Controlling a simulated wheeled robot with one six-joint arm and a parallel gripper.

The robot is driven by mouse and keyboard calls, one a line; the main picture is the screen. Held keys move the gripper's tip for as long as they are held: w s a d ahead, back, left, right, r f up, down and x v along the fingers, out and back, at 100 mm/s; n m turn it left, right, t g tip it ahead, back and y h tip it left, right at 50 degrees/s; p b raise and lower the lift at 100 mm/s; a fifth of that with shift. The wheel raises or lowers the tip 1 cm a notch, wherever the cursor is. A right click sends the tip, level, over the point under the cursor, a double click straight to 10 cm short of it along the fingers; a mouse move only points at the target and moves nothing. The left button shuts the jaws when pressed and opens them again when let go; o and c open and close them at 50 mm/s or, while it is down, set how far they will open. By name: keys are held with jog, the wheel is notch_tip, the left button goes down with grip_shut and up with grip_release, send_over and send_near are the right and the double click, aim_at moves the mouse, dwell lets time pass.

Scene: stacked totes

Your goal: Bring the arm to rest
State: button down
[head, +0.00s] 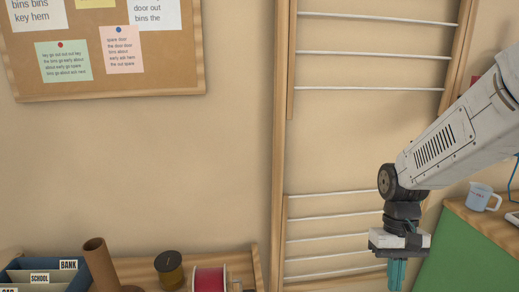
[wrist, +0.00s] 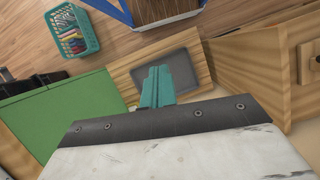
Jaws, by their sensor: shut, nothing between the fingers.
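My gripper (head: 397,275) hangs at the end of my white arm, on the right of the head view, with its teal fingers pointing down. The fingers are together with nothing between them. The wrist view shows the same teal fingers (wrist: 157,87) in front of a grey panel or tray (wrist: 183,70) with a wooden surround. I cannot tell how far apart they are from it. The lower tips are cut off by the bottom edge of the head view.
A wooden rack with white rods (head: 345,219) stands behind my gripper. A light blue mug (head: 479,196) sits on a green-sided counter (head: 455,252) at right. A dark canister (head: 170,271) and a red spool (head: 209,281) stand at lower left. A teal basket (wrist: 73,31) is on the floor.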

jog(key=s+a+r+t, duration=0.2)
jog(key=s+r+t, duration=0.3)
jog(key=s+r, duration=0.8)
jog(key=shift+s+r+n, duration=0.25)
jog(key=shift+s+n, duration=0.05)
jog(key=shift+s, duration=0.4)
jog(key=shift+a, duration=0.1)
